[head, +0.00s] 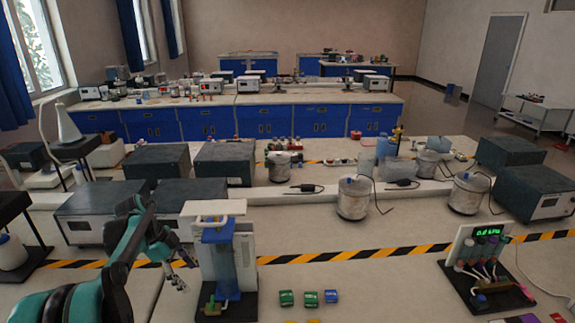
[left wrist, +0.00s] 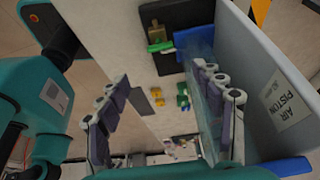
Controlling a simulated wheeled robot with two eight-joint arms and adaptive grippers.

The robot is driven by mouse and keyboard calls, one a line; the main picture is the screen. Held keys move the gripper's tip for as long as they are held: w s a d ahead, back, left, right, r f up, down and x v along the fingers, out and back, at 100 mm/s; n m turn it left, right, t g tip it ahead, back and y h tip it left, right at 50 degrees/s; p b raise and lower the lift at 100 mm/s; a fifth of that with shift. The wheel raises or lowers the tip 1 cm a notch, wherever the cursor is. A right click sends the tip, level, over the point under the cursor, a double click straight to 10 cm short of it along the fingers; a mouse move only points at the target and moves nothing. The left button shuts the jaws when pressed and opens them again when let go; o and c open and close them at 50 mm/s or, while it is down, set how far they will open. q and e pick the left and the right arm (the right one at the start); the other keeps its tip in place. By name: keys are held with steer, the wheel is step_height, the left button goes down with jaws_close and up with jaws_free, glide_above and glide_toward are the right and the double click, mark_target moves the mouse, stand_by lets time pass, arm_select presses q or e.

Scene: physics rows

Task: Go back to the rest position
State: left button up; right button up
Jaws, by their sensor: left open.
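My left gripper (head: 180,271) comes in from the left in the head view, just left of the air piston stand. It is open and holds nothing. In the left wrist view its two fingers (left wrist: 165,110) are spread wide, with bare table and small blocks visible between them. The right finger is close to the grey panel labelled "AIR PISTON" (left wrist: 285,105); I cannot tell whether they touch. In the head view the stand (head: 244,252) is upright on a black base, with a blue part and a clear cylinder. My right gripper is not in view.
Small green and blue blocks (head: 311,299) lie right of the stand. A device with a green display (head: 480,250) stands at the right. Dark boxes (head: 100,212), metal pots (head: 353,198) and cables line the back of the table. The front middle tabletop (head: 390,285) is clear.

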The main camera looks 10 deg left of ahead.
arm_select(q)
steer(key=s+d+r+n+t+y, duration=0.1)
steer(key=s+d+n+t+y, duration=0.3)
steer(key=s+d+n, duration=1.1)
steer(key=s+d+t, duration=0.2)
steer(key=s+d, duration=0.1)
steer(key=d, duration=0.3)
steer(key=shift+s, duration=0.15)
